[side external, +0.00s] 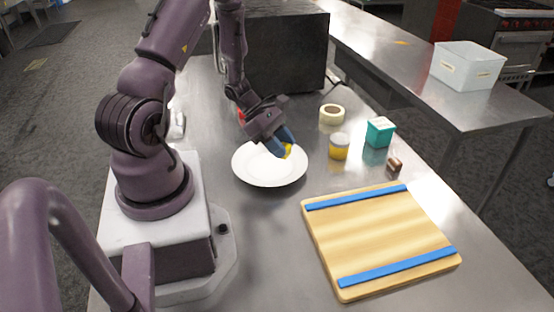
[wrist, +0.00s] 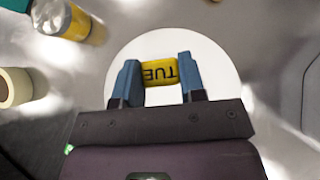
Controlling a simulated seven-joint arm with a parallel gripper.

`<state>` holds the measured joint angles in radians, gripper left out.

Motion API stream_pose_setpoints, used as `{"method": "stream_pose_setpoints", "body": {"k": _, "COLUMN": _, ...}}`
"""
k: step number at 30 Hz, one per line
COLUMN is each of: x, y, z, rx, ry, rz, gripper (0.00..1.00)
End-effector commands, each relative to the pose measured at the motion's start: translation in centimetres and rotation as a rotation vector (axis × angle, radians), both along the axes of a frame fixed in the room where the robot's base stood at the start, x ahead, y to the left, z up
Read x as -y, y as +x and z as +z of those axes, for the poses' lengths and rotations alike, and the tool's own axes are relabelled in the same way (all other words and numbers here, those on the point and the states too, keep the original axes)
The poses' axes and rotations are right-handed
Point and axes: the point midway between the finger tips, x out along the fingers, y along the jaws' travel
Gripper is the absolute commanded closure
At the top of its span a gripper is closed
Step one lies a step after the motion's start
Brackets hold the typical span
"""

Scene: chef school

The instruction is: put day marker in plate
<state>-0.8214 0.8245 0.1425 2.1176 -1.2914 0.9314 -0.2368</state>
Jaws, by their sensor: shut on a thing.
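The day marker (wrist: 160,72) is a small yellow block with "TUE" printed on it, upside down in the wrist view. My gripper (wrist: 161,80) is shut on it, with one blue finger on each side. The white plate (wrist: 206,50) lies behind and below the marker in that view. In the side view my gripper (side external: 287,146) is over the right part of the round plate (side external: 262,175), and a bit of the yellow marker (side external: 288,151) shows at the fingers. I cannot tell whether the marker touches the plate.
A yellow-labelled jar (side external: 339,147), a tape roll (side external: 332,114), a teal box (side external: 380,132) and a small brown item (side external: 394,164) stand right of the plate. A wooden board (side external: 375,240) with blue strips lies in front. A dark box (side external: 285,55) stands behind.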

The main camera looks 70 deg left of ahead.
Motion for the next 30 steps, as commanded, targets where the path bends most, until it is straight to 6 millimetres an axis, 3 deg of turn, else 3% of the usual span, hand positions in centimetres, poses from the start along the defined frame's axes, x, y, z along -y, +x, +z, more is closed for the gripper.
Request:
{"method": "stream_pose_setpoints", "body": {"k": 12, "x": 0.0, "y": 0.1, "z": -4.9, "rx": -0.001, "ry": 0.0, "rz": 0.001, "gripper": 0.85}}
{"method": "stream_pose_setpoints", "body": {"k": 24, "x": 0.0, "y": 0.1, "z": -5.4, "rx": 0.001, "ry": 0.001, "rz": 0.001, "gripper": 0.85}}
{"method": "stream_pose_setpoints", "body": {"k": 25, "x": 0.0, "y": 0.1, "z": -5.4, "rx": 0.001, "ry": 0.001, "rz": 0.001, "gripper": 0.58}}
{"method": "stream_pose_setpoints", "body": {"k": 27, "x": 0.0, "y": 0.1, "z": -5.3, "rx": 0.001, "ry": 0.001, "rz": 0.001, "gripper": 0.42}}
{"method": "stream_pose_setpoints", "body": {"k": 28, "x": 0.0, "y": 0.1, "z": -5.3, "rx": 0.001, "ry": 0.001, "rz": 0.001, "gripper": 0.37}}
{"method": "stream_pose_setpoints", "body": {"k": 30, "x": 0.0, "y": 0.1, "z": -5.3, "rx": 0.002, "ry": 0.001, "rz": 0.001, "gripper": 0.37}}
